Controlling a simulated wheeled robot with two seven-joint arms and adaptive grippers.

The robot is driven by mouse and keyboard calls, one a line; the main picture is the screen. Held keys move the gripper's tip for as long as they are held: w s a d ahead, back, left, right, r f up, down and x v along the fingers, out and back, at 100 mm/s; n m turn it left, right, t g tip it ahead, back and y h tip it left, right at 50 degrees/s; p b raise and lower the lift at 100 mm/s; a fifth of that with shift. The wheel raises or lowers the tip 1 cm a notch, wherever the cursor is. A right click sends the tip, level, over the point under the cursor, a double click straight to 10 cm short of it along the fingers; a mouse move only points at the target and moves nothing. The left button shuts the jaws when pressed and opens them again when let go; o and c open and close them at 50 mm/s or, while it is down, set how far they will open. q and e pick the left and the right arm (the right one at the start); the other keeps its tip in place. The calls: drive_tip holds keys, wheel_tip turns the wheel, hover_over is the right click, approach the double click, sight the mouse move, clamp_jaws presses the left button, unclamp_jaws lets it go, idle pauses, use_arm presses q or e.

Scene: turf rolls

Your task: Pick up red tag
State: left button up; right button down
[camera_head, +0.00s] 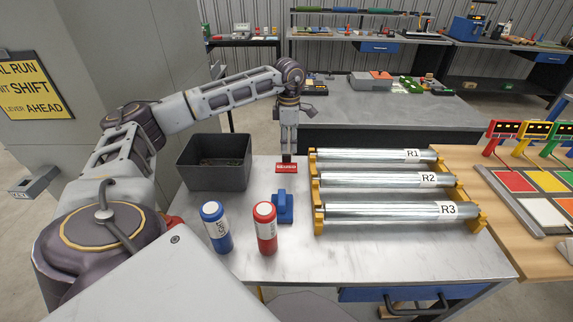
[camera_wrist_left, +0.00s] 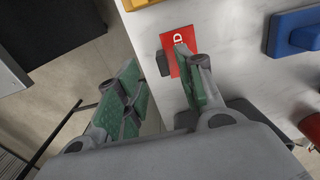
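The red tag (camera_head: 298,182) lies on the grey metal bench top, left of the roller rack. In the left wrist view the red tag (camera_wrist_left: 174,42) shows white lettering, and the right-hand finger hides part of it. My left gripper (camera_head: 288,156) points down just behind the tag in the head view. In the left wrist view my left gripper (camera_wrist_left: 158,88) has its green-padded fingers apart with nothing between them. The tag lies beyond the right-hand fingertip, not between the fingers. My right gripper is not in view.
A dark open bin (camera_head: 214,164) stands left of the tag. A blue block (camera_head: 283,207), a blue can (camera_head: 216,228) and a red can (camera_head: 265,228) stand nearer. Rollers R1 (camera_head: 370,155), R2 (camera_head: 375,180) and R3 (camera_head: 380,213) lie at right.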

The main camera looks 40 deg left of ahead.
sight(287, 155)
use_arm(q)
drive_tip(key=shift+f, duration=0.1)
drive_tip(key=f, duration=0.4)
drive_tip(key=shift+s+a, duration=0.2)
drive_tip(key=shift+s, duration=0.2)
drive_tip(key=shift+f, duration=0.5)
drive_tip(key=shift+c, duration=0.4)
clamp_jaws()
